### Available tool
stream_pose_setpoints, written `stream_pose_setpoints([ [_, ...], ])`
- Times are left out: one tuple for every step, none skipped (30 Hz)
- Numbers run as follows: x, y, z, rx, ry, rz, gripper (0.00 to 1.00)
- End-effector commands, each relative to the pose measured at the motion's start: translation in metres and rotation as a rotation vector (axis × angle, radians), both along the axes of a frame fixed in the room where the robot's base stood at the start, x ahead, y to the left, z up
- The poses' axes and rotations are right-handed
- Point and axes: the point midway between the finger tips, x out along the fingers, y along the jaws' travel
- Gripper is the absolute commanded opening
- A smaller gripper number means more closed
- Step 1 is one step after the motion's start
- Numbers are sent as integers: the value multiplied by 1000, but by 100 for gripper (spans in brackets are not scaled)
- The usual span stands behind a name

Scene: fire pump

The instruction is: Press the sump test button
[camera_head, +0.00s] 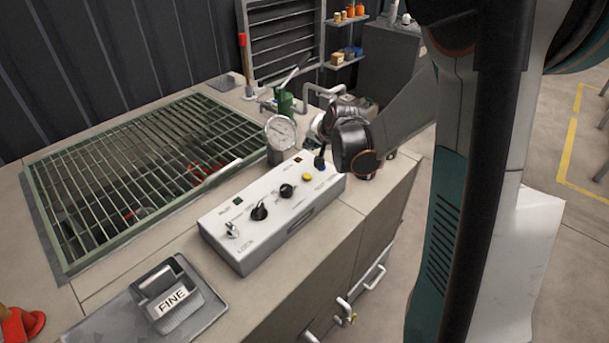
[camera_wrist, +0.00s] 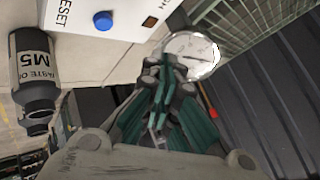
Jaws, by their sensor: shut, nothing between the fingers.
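A white control box (camera_head: 225,215) sits on the counter, with dark knobs, a key-like switch, a yellow button (camera_head: 307,177) and a blue button (camera_head: 319,162) along its top. Its labels are too small to read in the head view, so I cannot tell which button is the sump test. In the wrist view the box's end (camera_wrist: 75,22) shows the blue button (camera_wrist: 103,21) beside the word RESET; the yellow button is out of that view. My gripper (camera_wrist: 163,68) is shut and empty, beyond the box's right end near the gauge. In the head view my wrist mostly hides it.
A round dial gauge (camera_head: 281,132) stands behind the box; it also shows by my fingertips in the wrist view (camera_wrist: 192,50). A green grating (camera_head: 130,175) lies at left, and a FINE-labelled block (camera_head: 173,296) in front.

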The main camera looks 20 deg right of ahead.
Motion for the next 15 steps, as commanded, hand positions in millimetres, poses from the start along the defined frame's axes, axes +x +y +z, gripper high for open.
stream_pose_setpoints([
  [0,0,0,0,0,0,0],
  [0,0,0,0,0,0,0],
  [0,0,0,0,0,0,0],
  [0,0,0,0,0,0,0],
  [0,0,0,-1,0,1,0],
  [0,0,0,-1,0,1,0],
  [0,0,-1,-1,0,1,0],
  [0,0,-1,-1,0,1,0],
  [0,0,-3,-1,0,1,0],
  [0,0,-4,-1,0,1,0],
  [0,1,-5,-1,0,1,0],
  [0,0,-8,-1,0,1,0],
  [0,1,-10,-1,0,1,0],
  [0,1,-13,-1,0,1,0],
  [0,1,-16,-1,0,1,0],
])
